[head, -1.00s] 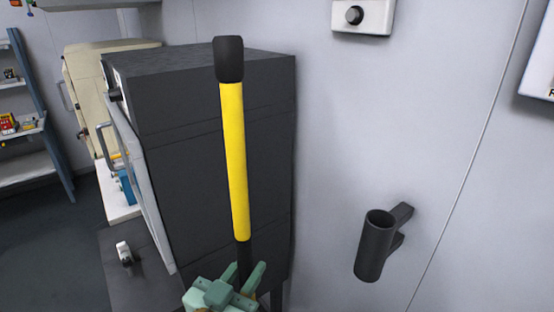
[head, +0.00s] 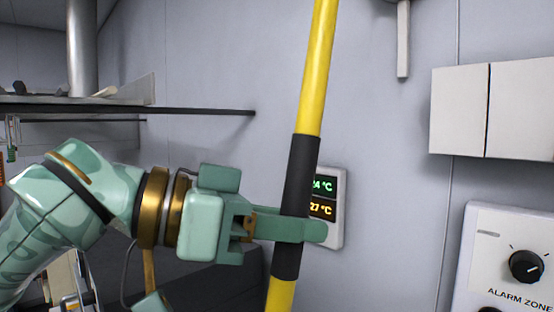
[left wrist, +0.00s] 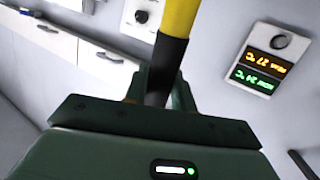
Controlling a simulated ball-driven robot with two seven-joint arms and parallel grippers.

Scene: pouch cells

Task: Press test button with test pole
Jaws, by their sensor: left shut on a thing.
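The test pole (head: 317,75) is a yellow rod with a black grip section. My left gripper (head: 298,228) is shut on that black section. The pole stands nearly upright, leaning slightly right at the top, in front of the wall. Both its ends are outside the head view. The left wrist view shows the pole's black section (left wrist: 165,70) between the fingers and yellow above it. I cannot make out a test button for certain in the head view. My right gripper is not in view.
A temperature display (head: 332,225) is on the wall behind the pole, partly covered. At the right are a pale wall box (head: 460,110) and an alarm zone panel (head: 500,235) with a black knob (head: 526,266). A dark-edged shelf (head: 190,110) juts out at the left.

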